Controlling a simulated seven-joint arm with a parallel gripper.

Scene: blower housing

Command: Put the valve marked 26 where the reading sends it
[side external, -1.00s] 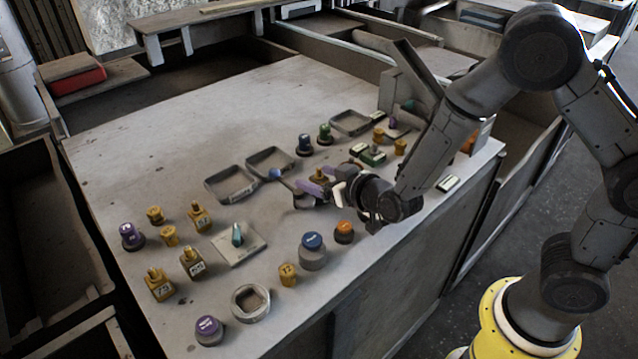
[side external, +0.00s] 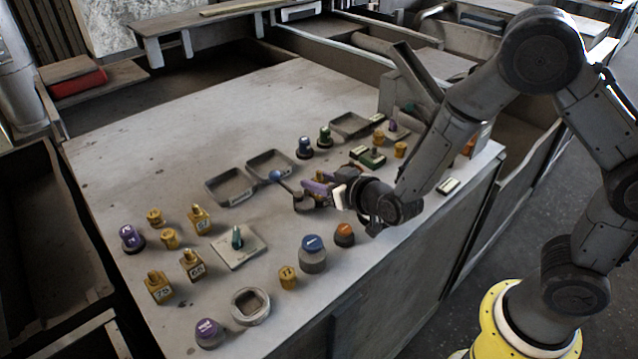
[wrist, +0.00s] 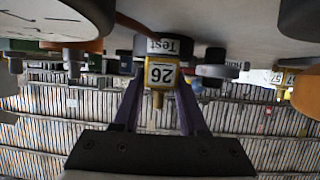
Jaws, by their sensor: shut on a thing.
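The valve marked 26 (wrist: 161,75) is a yellow block with a white label and a stem, seen inverted in the wrist view. My gripper (wrist: 157,88) is shut on it, with a purple finger on each side. A dark round holder labelled "Test" (wrist: 165,46) is right beside the valve in that view; I cannot tell whether the valve is seated in it. In the side view my gripper (side external: 316,188) is low over the table's right half and mostly hides the valve. A lever with a blue ball (side external: 276,176) stands just left of the fingers.
Yellow valves marked 57 (side external: 199,221), 66 (side external: 191,265) and 75 (side external: 158,287) stand front left near a green-knobbed plate (side external: 252,251). Blue (side external: 312,258) and orange (side external: 344,236) knobs stand close in front.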

